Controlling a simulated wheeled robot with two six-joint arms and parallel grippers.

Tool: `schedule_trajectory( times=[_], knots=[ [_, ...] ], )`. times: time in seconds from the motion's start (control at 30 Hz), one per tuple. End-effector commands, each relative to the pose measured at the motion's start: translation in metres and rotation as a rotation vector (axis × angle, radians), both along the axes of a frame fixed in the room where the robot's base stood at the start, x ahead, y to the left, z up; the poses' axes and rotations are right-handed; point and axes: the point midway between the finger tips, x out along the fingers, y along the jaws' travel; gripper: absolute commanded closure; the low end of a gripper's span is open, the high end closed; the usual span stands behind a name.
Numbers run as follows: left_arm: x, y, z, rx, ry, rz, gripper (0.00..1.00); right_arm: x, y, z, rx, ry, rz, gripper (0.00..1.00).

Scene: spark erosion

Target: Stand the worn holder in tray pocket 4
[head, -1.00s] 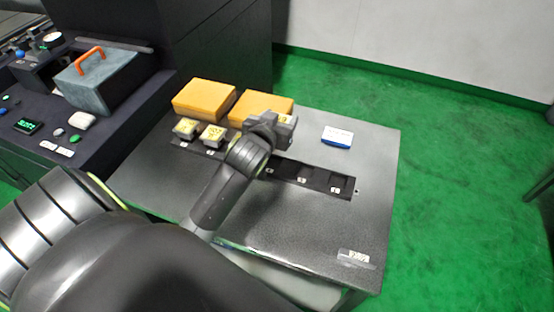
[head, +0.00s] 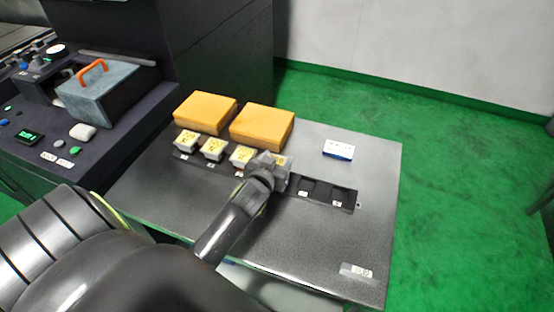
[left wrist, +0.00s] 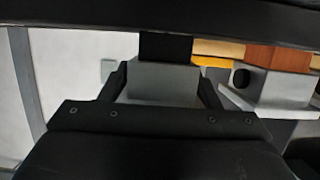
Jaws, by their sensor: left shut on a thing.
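My left gripper (head: 270,168) is shut on a grey holder with a yellow label (head: 282,160), the worn holder by the task. It is over or in the fourth place from the left of the dark pocket tray (head: 322,191). The gripper hides its lower end, so I cannot tell whether it touches the pocket floor. In the left wrist view the grey holder block (left wrist: 163,82) sits between the two fingers. Three labelled holders stand in the pockets to its left, the nearest one (head: 241,155) close beside it. My right gripper is not in view.
Two pockets right of the gripper are empty. Two orange-yellow boxes (head: 205,112) (head: 262,126) stand behind the tray. A small blue and white box (head: 338,149) lies at the back right. A machine panel (head: 40,120) stands at left.

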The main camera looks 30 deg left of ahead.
Motion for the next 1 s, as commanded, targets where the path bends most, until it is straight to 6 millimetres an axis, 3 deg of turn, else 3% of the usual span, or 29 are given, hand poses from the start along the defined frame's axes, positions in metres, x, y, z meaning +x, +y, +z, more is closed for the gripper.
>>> schedule_trajectory(
  times=[0.17, 0.2, 0.33, 0.7, 0.87, 1.0],
  knots=[
    [0.001, 0.000, -0.003, 0.000, -0.002, -0.001, 0.76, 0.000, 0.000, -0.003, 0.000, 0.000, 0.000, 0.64],
    [0.000, 0.000, -0.003, 0.000, 0.000, 0.000, 0.40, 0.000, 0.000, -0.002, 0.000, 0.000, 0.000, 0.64],
    [0.000, 0.000, -0.003, 0.000, 0.000, 0.000, 0.23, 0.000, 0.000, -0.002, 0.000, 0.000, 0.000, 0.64],
    [0.000, 0.000, 0.003, 0.000, -0.001, 0.000, 0.22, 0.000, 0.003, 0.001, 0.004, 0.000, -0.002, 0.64],
    [-0.017, -0.005, 0.005, -0.003, -0.001, 0.000, 0.22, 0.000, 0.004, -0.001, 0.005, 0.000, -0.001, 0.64],
    [-0.042, -0.010, 0.012, -0.003, 0.001, 0.001, 0.22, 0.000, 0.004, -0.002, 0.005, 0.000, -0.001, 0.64]
  ],
)
